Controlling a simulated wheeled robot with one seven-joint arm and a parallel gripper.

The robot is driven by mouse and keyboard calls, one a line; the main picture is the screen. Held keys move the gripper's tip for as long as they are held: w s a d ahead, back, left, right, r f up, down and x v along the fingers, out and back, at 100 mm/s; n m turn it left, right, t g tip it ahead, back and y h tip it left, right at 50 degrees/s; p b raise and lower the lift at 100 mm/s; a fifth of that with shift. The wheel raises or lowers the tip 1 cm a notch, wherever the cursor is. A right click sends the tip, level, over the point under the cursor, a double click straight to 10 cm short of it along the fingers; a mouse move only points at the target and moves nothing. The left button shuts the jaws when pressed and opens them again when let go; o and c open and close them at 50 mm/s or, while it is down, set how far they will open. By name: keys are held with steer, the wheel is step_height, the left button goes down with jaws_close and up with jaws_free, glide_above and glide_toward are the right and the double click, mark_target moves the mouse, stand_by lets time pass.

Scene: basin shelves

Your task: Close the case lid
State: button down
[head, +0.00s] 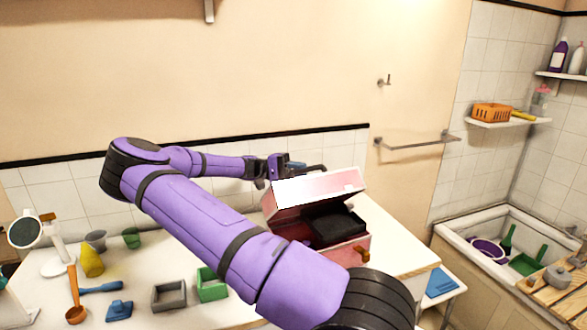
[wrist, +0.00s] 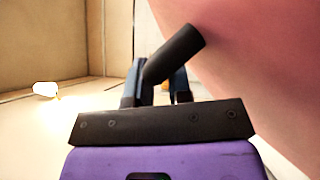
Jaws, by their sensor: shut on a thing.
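The pink case (head: 292,229) stands on the white counter with its lid (head: 318,189) raised and tilted open. A black block-like thing (head: 338,226) shows inside it, and an orange-brown catch (head: 362,255) is on its front. My gripper (head: 289,165) is at the lid's upper left edge. In the wrist view the pink lid (wrist: 265,70) fills the right side, and a dark bar (wrist: 175,55) reaches from it. My gripper (wrist: 157,88) is shut on this bar, which looks like the lid's handle. My arm hides part of the counter and the case's left side.
Left on the counter (head: 140,275) are a round mirror (head: 26,232), a yellow bottle-like thing (head: 91,261), a grey tray (head: 168,295) and a green tray (head: 211,284). The counter right of the case is clear.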

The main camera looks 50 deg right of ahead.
mark_target(281, 183)
steer(key=s+a+f+m+t, duration=0.1)
steer(key=s, duration=0.2)
steer(key=s+a+f+m+t, duration=0.1)
steer(key=s+a+m+t, duration=0.1)
steer(key=s+a+f+m+t+y, duration=0.1)
steer(key=s+m+t, duration=0.1)
steer(key=s, duration=0.1)
steer(key=shift+s+a+f, duration=0.25)
steer(key=shift+s+a, duration=0.05)
steer(key=shift+s+a+f+m+t, duration=0.3)
steer(key=shift+s+f+t, duration=0.2)
steer(key=shift+s+f, duration=0.15)
steer(key=c, duration=1.3)
jaws_free()
steer(key=shift+c, duration=0.2)
steer(key=shift+w, duration=0.1)
steer(key=v, duration=1)
steer(key=shift+w+a+r, duration=0.15)
steer(key=shift+w+r, duration=0.1)
steer(key=shift+w, duration=0.05)
